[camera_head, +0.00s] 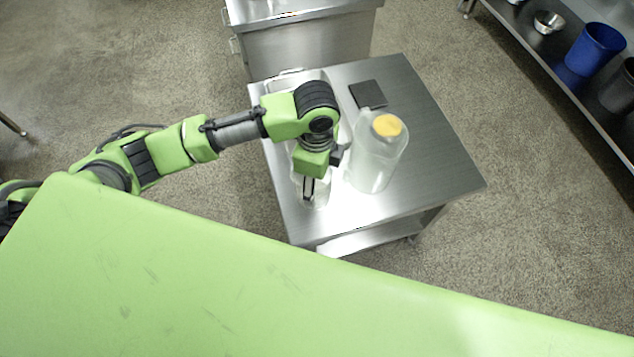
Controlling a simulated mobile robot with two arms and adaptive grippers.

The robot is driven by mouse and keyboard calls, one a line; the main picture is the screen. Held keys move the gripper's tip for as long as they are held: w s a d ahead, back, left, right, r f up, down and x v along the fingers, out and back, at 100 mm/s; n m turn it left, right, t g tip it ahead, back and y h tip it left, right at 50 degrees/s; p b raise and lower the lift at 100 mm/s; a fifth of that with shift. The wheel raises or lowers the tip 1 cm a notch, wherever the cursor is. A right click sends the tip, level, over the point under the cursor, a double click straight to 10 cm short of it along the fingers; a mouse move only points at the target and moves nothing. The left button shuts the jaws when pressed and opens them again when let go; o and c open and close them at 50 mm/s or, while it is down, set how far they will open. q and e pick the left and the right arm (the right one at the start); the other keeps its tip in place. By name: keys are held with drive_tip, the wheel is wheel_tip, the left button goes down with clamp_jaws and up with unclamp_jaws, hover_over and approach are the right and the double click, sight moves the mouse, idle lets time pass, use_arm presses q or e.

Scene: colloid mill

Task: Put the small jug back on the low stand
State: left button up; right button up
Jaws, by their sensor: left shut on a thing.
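The low stand (440,165) is a steel table with a lower shelf, in the middle of the head view. My left gripper (308,192) points down over its front left part. It is shut on the small jug (322,196), a whitish, see-through vessel mostly hidden by the gripper and wrist. I cannot tell whether the jug's base touches the stand top. My right gripper is out of view.
A large translucent jug with a yellow cap (388,126) stands close to the right of my left gripper. A dark square plate (367,94) lies behind it. A steel cabinet (305,45) stands behind. A shelf at right holds a blue bucket (596,48). The stand's right side is clear.

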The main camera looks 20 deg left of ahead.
sight(317, 184)
use_arm(q)
drive_tip(key=w+f, duration=0.3)
drive_tip(key=f, duration=0.1)
drive_tip(key=shift+a, duration=0.35)
drive_tip(key=shift+w+f, duration=0.2)
drive_tip(key=shift+f, duration=1.5)
drive_tip(key=o, duration=1.3)
drive_tip(key=shift+f, duration=0.1)
wheel_tip(317, 184, up, 12)
